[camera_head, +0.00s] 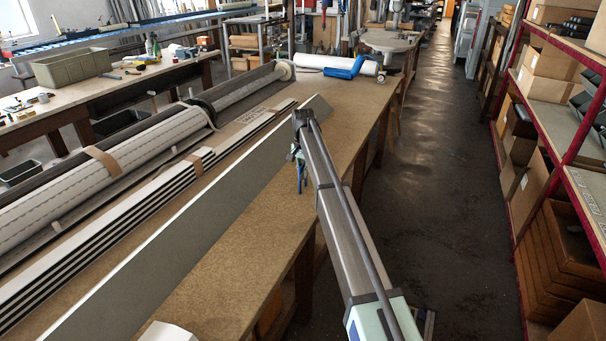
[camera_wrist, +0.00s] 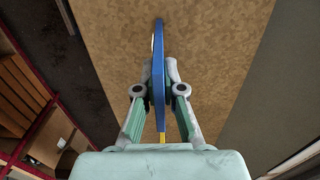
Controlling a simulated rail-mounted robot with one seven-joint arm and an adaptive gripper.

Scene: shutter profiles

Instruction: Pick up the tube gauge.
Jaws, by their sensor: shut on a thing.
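The tube gauge (camera_wrist: 158,82) is blue and seen edge-on in the wrist view, with a bit of yellow at its near end and a pale rounded part at its far left side. My gripper (camera_wrist: 159,70) is shut on it, one pale green finger on each side. In the head view my gripper (camera_head: 296,152) is over the right part of the brown bench, and the blue gauge (camera_head: 300,178) hangs below it. The arm hides part of it. I cannot tell whether its lower end touches the bench.
The brown bench (camera_head: 222,262) carries a long grey panel (camera_head: 190,228), striped profiles (camera_head: 140,204) and large rolls (camera_head: 95,180) to the left. A blue object (camera_head: 345,70) and white roll (camera_head: 318,61) lie at the far end. Shelves (camera_head: 560,130) stand right across an aisle.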

